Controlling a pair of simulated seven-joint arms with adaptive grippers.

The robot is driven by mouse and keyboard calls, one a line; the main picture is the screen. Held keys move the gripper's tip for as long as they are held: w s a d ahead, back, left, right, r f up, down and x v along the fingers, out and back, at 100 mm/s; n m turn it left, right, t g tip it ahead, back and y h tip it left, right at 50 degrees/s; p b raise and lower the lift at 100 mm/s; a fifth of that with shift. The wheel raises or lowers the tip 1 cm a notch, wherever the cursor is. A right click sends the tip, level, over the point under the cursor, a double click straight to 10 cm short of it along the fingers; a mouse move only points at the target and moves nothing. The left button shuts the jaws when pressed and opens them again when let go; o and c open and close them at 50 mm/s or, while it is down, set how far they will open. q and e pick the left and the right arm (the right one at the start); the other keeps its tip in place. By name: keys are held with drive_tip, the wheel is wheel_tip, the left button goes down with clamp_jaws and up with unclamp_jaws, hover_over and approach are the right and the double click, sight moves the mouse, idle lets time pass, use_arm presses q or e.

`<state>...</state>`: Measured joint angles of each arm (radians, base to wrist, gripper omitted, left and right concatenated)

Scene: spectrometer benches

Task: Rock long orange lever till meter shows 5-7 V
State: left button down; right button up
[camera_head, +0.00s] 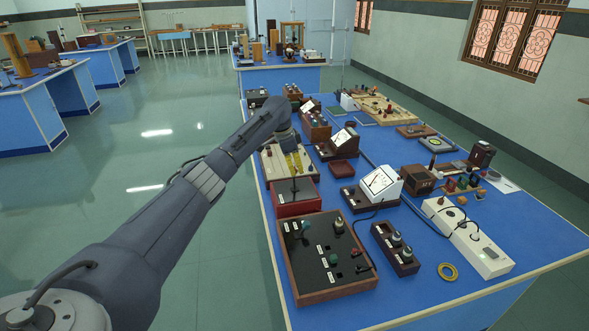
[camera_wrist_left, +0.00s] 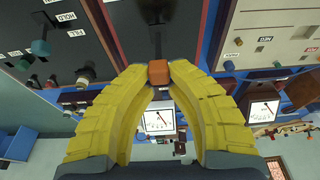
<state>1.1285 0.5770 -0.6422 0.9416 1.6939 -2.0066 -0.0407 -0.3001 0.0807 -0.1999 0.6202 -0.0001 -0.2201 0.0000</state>
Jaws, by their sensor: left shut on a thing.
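My left gripper (camera_head: 294,162) is over a red-sided box with a dark top (camera_head: 296,208). Its yellow fingers show large in the left wrist view (camera_wrist_left: 158,74), closed on the orange tip of the lever (camera_wrist_left: 158,71). The lever's dark rod (camera_wrist_left: 156,42) runs from the tip to the dark panel; the fingers hide most of the lever in the head view. A white-faced meter (camera_head: 380,181) stands right of the box, and a meter face also shows between the fingers in the wrist view (camera_wrist_left: 159,121). Its needle reading is too small to tell. My right gripper is not in view.
A wooden-framed black panel with knobs (camera_head: 327,252) sits in front of the box. A second meter (camera_head: 342,138) stands behind on the blue bench (camera_head: 450,300). A cream panel (camera_head: 272,163) lies just beyond the box. A small dark block with terminals (camera_head: 396,250) is at right.

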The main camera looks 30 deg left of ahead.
use_arm(q)
drive_tip(key=shift+d+f, duration=0.1)
drive_tip(key=shift+d, duration=0.1)
drive_tip(key=c, duration=1.3)
unclamp_jaws()
drive_tip(key=shift+a, duration=0.1)
drive_tip(key=shift+a+r, duration=0.1)
drive_tip(key=shift+r, duration=0.2)
drive_tip(key=v, duration=1.1)
drive_tip(key=shift+r, duration=0.2)
